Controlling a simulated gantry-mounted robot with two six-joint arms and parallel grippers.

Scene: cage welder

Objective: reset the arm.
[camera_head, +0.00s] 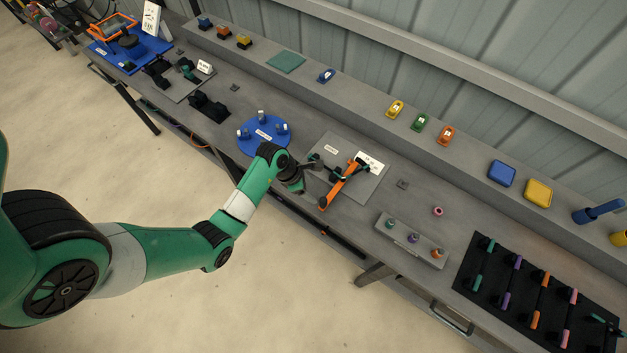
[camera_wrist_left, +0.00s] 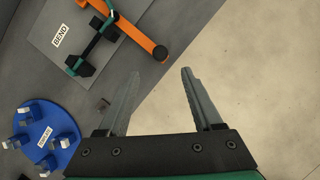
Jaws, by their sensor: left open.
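My left arm comes in from the left of the head view, green and white. Its gripper (camera_head: 305,177) is over the front edge of the bench, between the blue round plate (camera_head: 270,143) and the orange lever (camera_head: 340,188). In the left wrist view the two grey fingers of the left gripper (camera_wrist_left: 158,97) are apart with nothing between them. The orange lever (camera_wrist_left: 142,34) with its black and green fixture lies ahead of the fingertips, on a grey plate (camera_wrist_left: 48,22) labelled BEND. My right gripper is not in view.
The bench (camera_head: 310,215) runs diagonally with a raised back shelf holding coloured blocks. A small rack of bottles (camera_head: 411,241) and a black mat (camera_head: 508,329) with coloured pieces lie to the right. Black fixtures and a blue tray (camera_head: 128,62) are far left. Open floor lies in front.

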